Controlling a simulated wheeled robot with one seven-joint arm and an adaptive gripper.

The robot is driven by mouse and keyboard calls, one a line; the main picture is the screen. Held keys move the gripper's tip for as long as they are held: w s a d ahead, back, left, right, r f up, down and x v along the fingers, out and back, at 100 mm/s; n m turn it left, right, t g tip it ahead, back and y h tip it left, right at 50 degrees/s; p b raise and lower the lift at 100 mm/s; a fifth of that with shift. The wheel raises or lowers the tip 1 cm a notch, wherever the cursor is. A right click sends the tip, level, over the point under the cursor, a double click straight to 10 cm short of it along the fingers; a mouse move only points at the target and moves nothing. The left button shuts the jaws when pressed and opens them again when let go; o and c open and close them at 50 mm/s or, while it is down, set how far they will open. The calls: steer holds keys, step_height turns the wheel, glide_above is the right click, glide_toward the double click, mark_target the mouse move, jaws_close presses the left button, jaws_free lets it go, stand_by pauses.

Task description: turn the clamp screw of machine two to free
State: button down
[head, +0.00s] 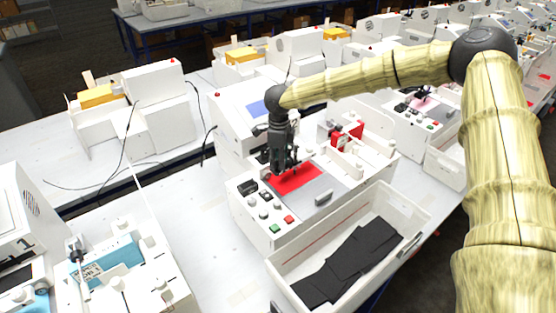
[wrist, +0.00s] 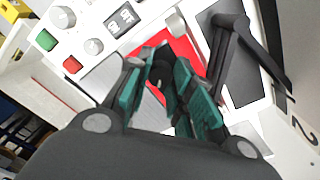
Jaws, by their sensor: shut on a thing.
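Machine two (head: 262,215) is a white plotter with a red sheet (head: 294,178) on its bed. The sheet also shows in the wrist view (wrist: 185,48), and a "2" marks the casing at right there. My gripper (head: 284,165) reaches down over the bed at the pen carriage. In the wrist view its green-padded fingers (wrist: 163,62) are closed around a small dark part, the clamp screw (wrist: 161,74). The fingers hide most of the screw, so its turn angle cannot be read. A black carriage arm (wrist: 235,30) stands right beside the fingers.
Knobs and the green (wrist: 46,40) and red (wrist: 72,65) buttons sit on the front panel. A white bin (head: 285,268) with black pieces (head: 350,262) stands in front. Machine one (head: 120,262) is at lower left. Bare table (head: 190,220) lies between them.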

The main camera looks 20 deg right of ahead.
steer(key=shift+s+f, duration=0.1)
steer(key=c, duration=1.2)
jaws_free()
steer(key=shift+d, duration=0.1)
step_height(320, 180, up, 12)
